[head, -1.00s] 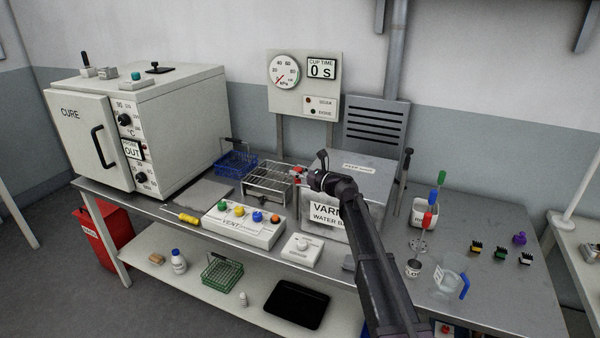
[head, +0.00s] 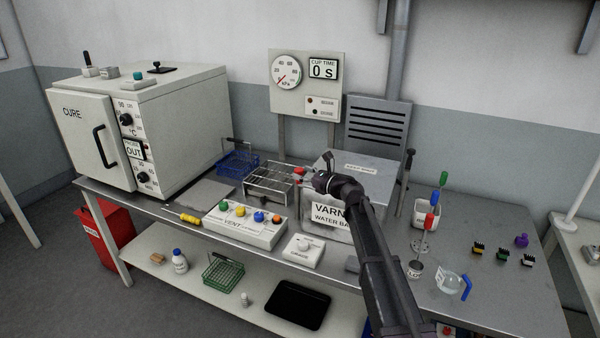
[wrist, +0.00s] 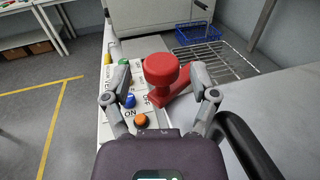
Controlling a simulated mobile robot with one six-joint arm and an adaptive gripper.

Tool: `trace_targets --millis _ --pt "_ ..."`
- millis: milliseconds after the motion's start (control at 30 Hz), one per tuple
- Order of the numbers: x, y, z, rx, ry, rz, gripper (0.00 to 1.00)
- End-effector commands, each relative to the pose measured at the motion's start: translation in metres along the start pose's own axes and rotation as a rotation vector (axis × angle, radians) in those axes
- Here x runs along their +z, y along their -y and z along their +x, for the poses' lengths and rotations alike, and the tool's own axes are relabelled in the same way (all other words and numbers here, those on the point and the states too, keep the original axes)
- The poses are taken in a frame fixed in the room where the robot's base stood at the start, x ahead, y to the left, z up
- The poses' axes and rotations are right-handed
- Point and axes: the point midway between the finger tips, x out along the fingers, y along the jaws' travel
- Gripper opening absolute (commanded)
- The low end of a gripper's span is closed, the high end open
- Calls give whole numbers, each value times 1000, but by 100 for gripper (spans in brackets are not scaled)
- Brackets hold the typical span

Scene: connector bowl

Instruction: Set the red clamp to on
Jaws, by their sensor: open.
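The red clamp (wrist: 161,78) has a round knob standing up and a red bar running off to the right, in the wrist view. In the head view a small part of it shows red (head: 299,171) at the left edge of the water bath, beside my gripper (head: 318,177). My gripper (wrist: 160,100) is open in the wrist view, with one grey finger on each side of the knob. I cannot tell whether either finger touches it.
The water bath (head: 372,173) is under my arm. A wire rack (head: 268,182) and blue basket (head: 238,164) stand left of it. The vent box (head: 245,228) with coloured buttons is in front.

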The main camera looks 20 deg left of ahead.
Motion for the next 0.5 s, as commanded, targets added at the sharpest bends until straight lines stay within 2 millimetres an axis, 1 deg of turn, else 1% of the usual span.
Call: trace_targets --millis 33,200,300,500 --pt "0 1 -9 -6 -1 0 81" --pt "0 1 -30 -9 -1 0 81" --pt "0 1 -41 -9 -1 0 81" --pt "0 1 -56 -8 0 0 81"
